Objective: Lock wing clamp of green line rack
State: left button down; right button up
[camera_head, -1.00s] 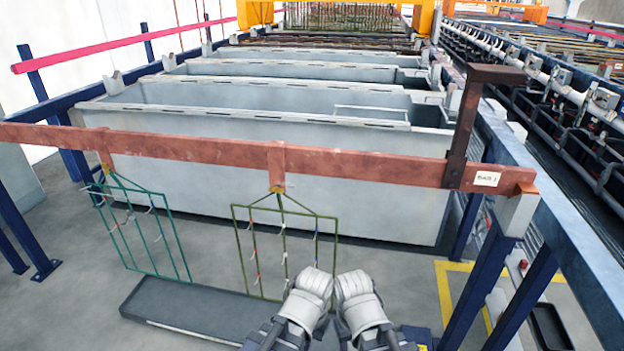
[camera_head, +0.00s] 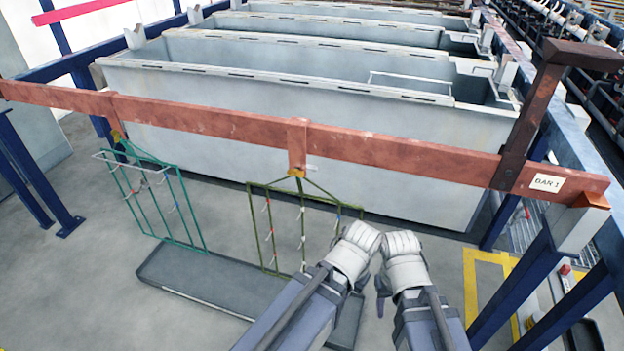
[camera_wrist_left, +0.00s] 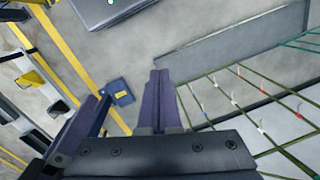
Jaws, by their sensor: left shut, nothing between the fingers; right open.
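Two wire racks hang from the copper-coloured bar (camera_head: 400,150). The teal-green rack (camera_head: 158,200) hangs at the left and looks tilted; the olive-green rack (camera_head: 283,225) hangs at the middle. A small yellow-orange clamp (camera_head: 297,172) sits where the olive rack meets the bar, and another clamp (camera_head: 117,136) sits above the teal rack; their wing positions are too small to tell. My left gripper (camera_wrist_left: 160,80) is shut and empty, with rack wires to its right in the left wrist view. My right gripper (camera_head: 382,296) is open, low and right of the olive rack, apart from both clamps.
A long grey tray (camera_head: 205,285) lies on the floor below the racks. Grey tanks (camera_head: 300,115) stand behind the bar. A brown upright post (camera_head: 530,115) and blue frame legs (camera_head: 575,310) stand at the right.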

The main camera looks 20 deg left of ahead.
pick_arm(q)
jog(key=w+a+f+m+t+y+b, duration=0.1)
jog(key=w+a+f+m+t+b, duration=0.4)
jog(key=w+b, duration=0.4)
jog(key=w+a+f+m+t+b, duration=0.2)
jog(key=w+a+m+t+b, duration=0.45)
jog(key=w, duration=0.55)
jog(key=w+a+r+m+t+h+b, duration=0.1)
jog(key=a+r+m+t+b, duration=0.1)
jog(key=m+b, duration=0.4)
jog(key=w+a+r+m+t+h+b, duration=0.2)
jog(key=a+m+t+b, duration=0.3)
jog(key=m, duration=1)
jog(key=shift+w+r+t+b, duration=0.25)
jog(key=shift+r+t+b, duration=0.5)
jog(key=shift+t+b, duration=0.45)
jog(key=w+r+p, duration=0.6)
jog(key=w, duration=0.3)
jog(key=shift+w+d+r+p, duration=0.2)
jog(key=shift+w+p, duration=0.15)
jog(key=shift+w, duration=0.05)
